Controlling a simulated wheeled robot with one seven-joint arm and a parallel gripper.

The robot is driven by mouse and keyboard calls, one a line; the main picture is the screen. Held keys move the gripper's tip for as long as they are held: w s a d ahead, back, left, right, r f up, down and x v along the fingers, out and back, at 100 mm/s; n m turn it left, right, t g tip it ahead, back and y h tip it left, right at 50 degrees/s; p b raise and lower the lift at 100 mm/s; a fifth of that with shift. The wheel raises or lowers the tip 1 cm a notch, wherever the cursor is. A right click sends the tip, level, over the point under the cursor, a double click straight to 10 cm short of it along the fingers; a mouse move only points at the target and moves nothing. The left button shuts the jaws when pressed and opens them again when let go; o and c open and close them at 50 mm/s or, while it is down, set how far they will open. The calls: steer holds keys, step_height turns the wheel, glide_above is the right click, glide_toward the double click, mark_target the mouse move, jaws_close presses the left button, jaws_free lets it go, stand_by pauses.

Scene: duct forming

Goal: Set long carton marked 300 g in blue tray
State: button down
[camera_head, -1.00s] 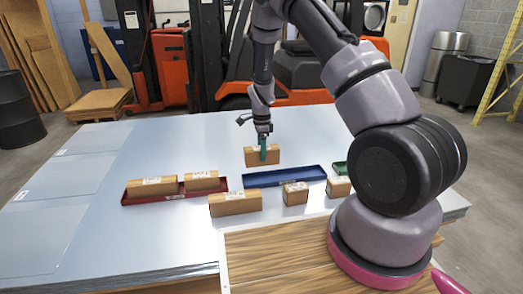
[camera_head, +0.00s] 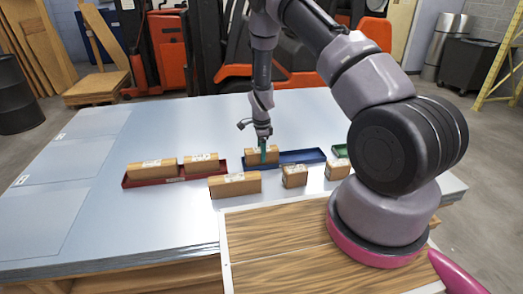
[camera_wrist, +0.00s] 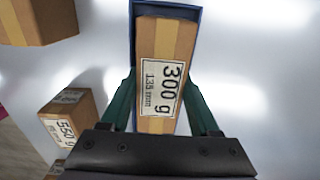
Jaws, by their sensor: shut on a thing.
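My gripper (camera_head: 263,152) is shut on a brown carton (camera_head: 253,156), seen at the left end of the blue tray (camera_head: 304,157). In the wrist view the carton (camera_wrist: 165,45) has a white label reading "300 g" and "135 mm". The green fingers are on its two sides, and it lines up lengthwise with the blue tray (camera_wrist: 197,12), whose walls show around its far end. I cannot tell whether its underside touches the tray floor. The rest of the blue tray, to the right in the head view, looks empty.
A red tray (camera_head: 131,182) at left holds two cartons (camera_head: 152,169) (camera_head: 202,163). Nearer stand a long carton (camera_head: 235,184) and two short ones (camera_head: 294,176) (camera_head: 338,170). A green tray (camera_head: 340,150) is partly hidden by my arm. The wrist view shows a 550 g carton (camera_wrist: 70,115).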

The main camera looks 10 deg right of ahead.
stand_by(0.4)
steer(key=shift+c, duration=0.2)
jaws_free()
steer(key=s+d+r+n+t+y, duration=0.1)
steer(key=s+r+n, duration=0.2)
steer(key=r, duration=1.5)
steer(key=s+d+r+n+t+y, duration=0.15)
steer(key=s+r, duration=0.25)
steer(key=r, duration=1.4)
steer(key=s+d+r+n+t, duration=0.1)
steer(key=s+r+n+t, duration=0.1)
steer(key=s+r+n, duration=0.2)
steer(key=s+d+r+n+t, duration=0.2)
steer(key=s+r+n, duration=0.3)
steer(key=s+r, duration=0.6)
steer(key=s, duration=0.8)
steer(key=shift+d+t, duration=0.15)
steer(key=shift+t, duration=0.2)
